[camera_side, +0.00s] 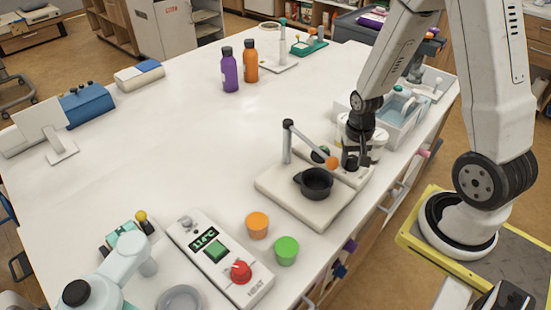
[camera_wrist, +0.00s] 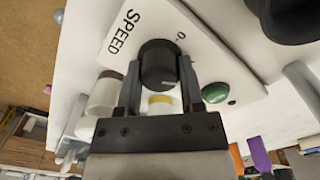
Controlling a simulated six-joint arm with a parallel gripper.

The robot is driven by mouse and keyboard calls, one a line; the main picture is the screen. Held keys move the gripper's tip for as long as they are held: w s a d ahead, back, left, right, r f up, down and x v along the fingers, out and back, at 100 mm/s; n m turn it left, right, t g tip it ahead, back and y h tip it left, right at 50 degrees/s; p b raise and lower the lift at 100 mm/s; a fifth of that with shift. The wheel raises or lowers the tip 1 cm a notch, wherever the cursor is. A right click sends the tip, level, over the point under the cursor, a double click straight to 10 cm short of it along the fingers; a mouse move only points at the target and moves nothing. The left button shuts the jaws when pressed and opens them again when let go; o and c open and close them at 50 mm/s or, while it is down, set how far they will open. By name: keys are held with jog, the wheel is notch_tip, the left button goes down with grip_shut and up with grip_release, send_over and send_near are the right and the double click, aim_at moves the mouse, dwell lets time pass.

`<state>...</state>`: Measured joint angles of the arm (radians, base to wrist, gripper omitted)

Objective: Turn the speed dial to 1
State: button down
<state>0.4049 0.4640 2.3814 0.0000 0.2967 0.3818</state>
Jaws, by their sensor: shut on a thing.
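The speed dial (camera_wrist: 158,62) is a black round knob on a white panel (camera_wrist: 112,58) lettered "SPEED" in the wrist view. A "0" mark shows on the panel beside the knob. A small pale line shows on the knob, but I cannot read its setting clearly. My gripper (camera_wrist: 158,88) has one finger on each side of the knob and is shut on it. In the side view my gripper (camera_side: 352,163) is down at the back right end of the stirrer unit (camera_side: 310,215), and hides most of the dial.
A green button (camera_wrist: 215,93) sits close to my gripper's right finger. A black pot (camera_side: 315,183) stands on the unit near a post with a slanted arm (camera_side: 308,142). White-lidded jars (camera_side: 377,147) and a clear bin (camera_side: 402,118) crowd behind. The table's left middle (camera_side: 160,150) is clear.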

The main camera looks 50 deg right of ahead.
aim_at(353, 158)
jog(key=shift+c, duration=1.1)
grip_release()
jog(key=shift+r, duration=0.2)
jog(key=shift+r, duration=3.7)
jog(key=shift+f, duration=0.15)
jog(key=shift+f, duration=3.65)
jog(key=shift+r, duration=0.15)
